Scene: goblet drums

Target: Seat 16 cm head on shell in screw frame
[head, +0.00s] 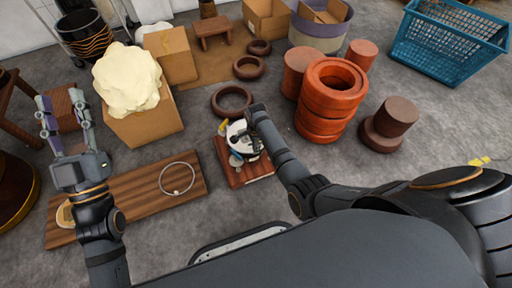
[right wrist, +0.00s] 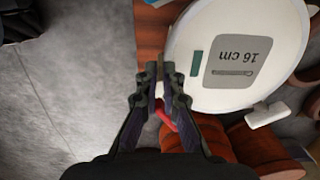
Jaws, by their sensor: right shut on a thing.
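The white 16 cm head (head: 243,140) lies over a small reddish-brown wooden base (head: 250,177), which looks like the screw frame. In the right wrist view the head (right wrist: 228,95) shows its "16 cm" label and a green mark. My right gripper (right wrist: 160,78) is shut at the head's left rim; it also shows in the head view (head: 257,112). The shell is mostly hidden under the head, so I cannot tell whether the head is touching it. My left gripper (head: 62,112) is open and empty, raised at the left, well away from the head.
A wooden board (head: 130,200) at the left bears a thin metal hoop (head: 178,178). Behind it, a cream lump (head: 127,78) sits on a cardboard box (head: 148,122). Orange rings (head: 330,95) stand right of the frame. A blue crate (head: 445,50) is far right.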

